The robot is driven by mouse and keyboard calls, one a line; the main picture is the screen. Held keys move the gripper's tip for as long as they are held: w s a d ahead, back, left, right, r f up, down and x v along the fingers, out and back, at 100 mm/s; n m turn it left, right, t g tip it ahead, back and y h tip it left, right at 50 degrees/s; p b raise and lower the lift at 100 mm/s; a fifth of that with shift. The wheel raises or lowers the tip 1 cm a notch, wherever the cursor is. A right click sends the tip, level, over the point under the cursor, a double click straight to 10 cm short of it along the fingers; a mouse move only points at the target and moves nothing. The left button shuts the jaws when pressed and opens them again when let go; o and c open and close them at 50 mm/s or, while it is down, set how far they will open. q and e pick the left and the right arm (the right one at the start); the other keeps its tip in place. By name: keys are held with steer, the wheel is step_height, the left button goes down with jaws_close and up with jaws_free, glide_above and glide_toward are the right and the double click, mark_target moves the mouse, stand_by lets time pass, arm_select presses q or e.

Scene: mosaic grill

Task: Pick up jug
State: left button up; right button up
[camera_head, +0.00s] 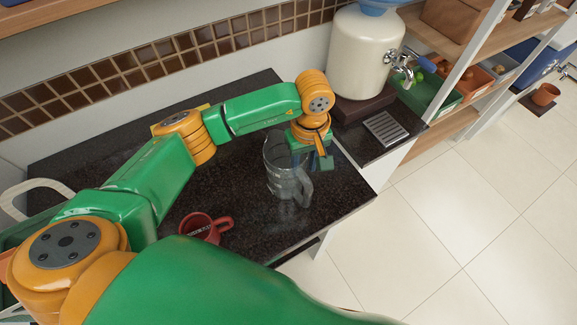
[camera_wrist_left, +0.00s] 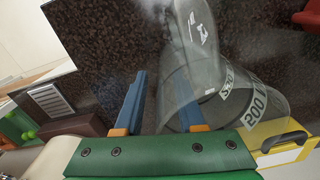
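The jug (camera_head: 281,164) is clear and see-through, with a handle on its lower right side in the head view. It stands on the dark speckled counter (camera_head: 250,205). In the left wrist view the jug (camera_wrist_left: 232,80) fills the right half and shows "200" markings. My left gripper (camera_head: 320,160) is just beside the jug's upper right side. In the wrist view its two blue fingers (camera_wrist_left: 160,80) are apart. The right finger overlaps the clear wall or handle of the jug; I cannot tell whether they touch. My right gripper is not in view.
A red mug (camera_head: 200,228) stands on the counter left of the jug. A cream water dispenser (camera_head: 362,55) with a metal tap stands behind, above a drip grate (camera_head: 386,128). The counter's right edge is close to the jug, with open tiled floor beyond.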

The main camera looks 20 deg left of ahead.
arm_select(q)
steer(key=shift+d, duration=0.1)
steer(key=shift+s, duration=0.1)
jaws_close()
stand_by(1.2)
